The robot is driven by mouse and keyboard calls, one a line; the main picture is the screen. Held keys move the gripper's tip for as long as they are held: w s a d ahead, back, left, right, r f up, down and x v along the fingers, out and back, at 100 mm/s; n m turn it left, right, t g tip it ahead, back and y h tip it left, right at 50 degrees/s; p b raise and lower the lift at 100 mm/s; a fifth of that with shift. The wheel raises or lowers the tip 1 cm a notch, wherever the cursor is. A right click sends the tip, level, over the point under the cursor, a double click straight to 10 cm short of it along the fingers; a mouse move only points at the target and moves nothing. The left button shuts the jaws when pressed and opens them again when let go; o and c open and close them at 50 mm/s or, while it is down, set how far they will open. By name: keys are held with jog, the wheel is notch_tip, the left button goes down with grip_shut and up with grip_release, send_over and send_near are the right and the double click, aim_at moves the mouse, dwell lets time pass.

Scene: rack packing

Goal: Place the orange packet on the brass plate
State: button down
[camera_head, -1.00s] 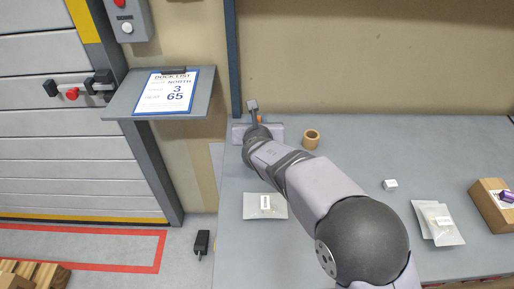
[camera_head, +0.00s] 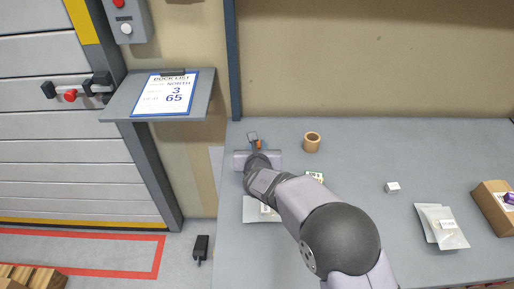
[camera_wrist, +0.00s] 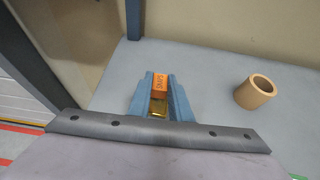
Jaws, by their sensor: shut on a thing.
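My gripper (camera_wrist: 158,98) has blue fingers and is shut on the orange packet (camera_wrist: 160,82), a small block with dark lettering. In the head view only a bit of the orange packet (camera_head: 259,144) shows past my wrist, near the table's back left. A shiny gold surface, seemingly the brass plate (camera_wrist: 158,109), shows between the fingers just below the packet in the wrist view. Its outline is hidden by the fingers, and I cannot tell whether the packet touches it. The brass plate cannot be made out in the head view.
A tan cup (camera_head: 312,142) stands right of my gripper. A pale pouch (camera_head: 256,209) lies partly under my arm in view. A small white box (camera_head: 392,187), pale pouches (camera_head: 441,226) and a cardboard box (camera_head: 496,207) lie to the right. The back wall is close.

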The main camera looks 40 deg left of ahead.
jog(key=shift+f, duration=0.35)
jog(key=shift+f, duration=0.15)
jog(key=c, duration=1.6)
grip_release()
jog(key=shift+r, duration=0.2)
jog(key=shift+b+v, duration=1.1)
jog(key=shift+v, duration=4.9)
jog(key=shift+f, duration=0.1)
